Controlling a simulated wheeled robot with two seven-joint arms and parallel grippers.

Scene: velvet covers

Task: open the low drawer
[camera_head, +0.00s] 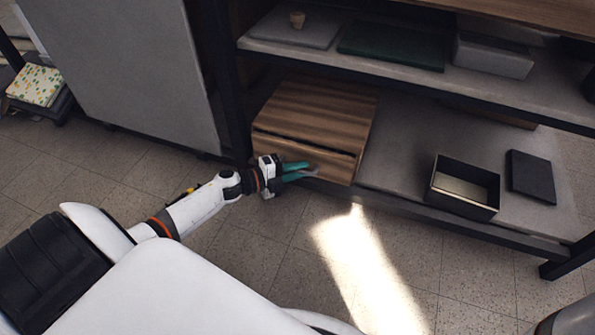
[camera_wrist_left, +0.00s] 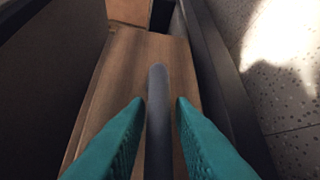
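The low drawer (camera_head: 335,166) is in a brown wooden box on the bottom shelf, with a dark slit above its front. I cannot tell whether it is slightly out. My left gripper (camera_head: 302,172) is at the lower part of the drawer front. In the left wrist view its teal fingers (camera_wrist_left: 158,103) stand on either side of a grey bar handle (camera_wrist_left: 157,80) running along the wooden front (camera_wrist_left: 115,75). Narrow gaps show between fingers and bar, so it looks open around the handle. The fingers hide part of the handle in the head view. My right gripper is not in view.
An open black box (camera_head: 462,205) and its dark lid (camera_head: 531,177) lie on the bottom shelf (camera_head: 400,150) to the right. A dark shelf post (camera_head: 232,95) stands close left of the drawer. The tiled floor (camera_head: 270,235) in front is clear.

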